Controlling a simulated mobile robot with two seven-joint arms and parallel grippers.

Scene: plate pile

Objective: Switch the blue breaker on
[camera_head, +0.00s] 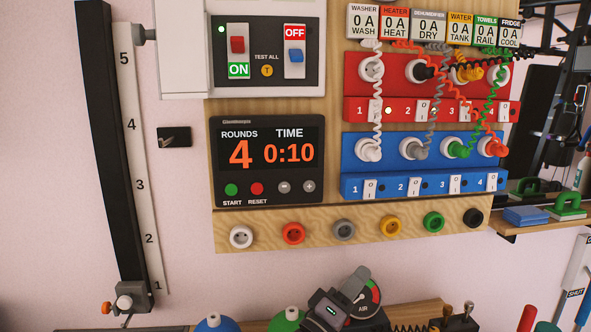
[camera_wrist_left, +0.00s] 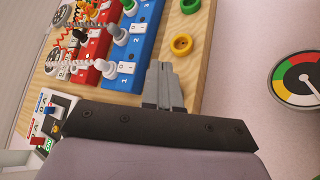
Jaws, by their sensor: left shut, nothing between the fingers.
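The blue breaker (camera_head: 296,56) is a blue lever in a dark panel at the top of the head view. It sits low in its slot, with a red OFF label showing above it. In the left wrist view the breaker panel (camera_wrist_left: 57,115) is small, at the lower left. My left gripper (camera_head: 359,274) is at the bottom of the head view, below the wooden board and in front of the air gauge, far from the breaker. Its fingers (camera_wrist_left: 162,72) are together and empty in the left wrist view. My right gripper is not in view.
A red lever (camera_head: 237,45) stands beside the blue one, with a green ON label below. The timer (camera_head: 268,160), red socket strip (camera_head: 430,108) and blue socket strip (camera_head: 425,186) share the board. Coiled cords hang over the strips. The air gauge (camera_wrist_left: 297,80) is at the right.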

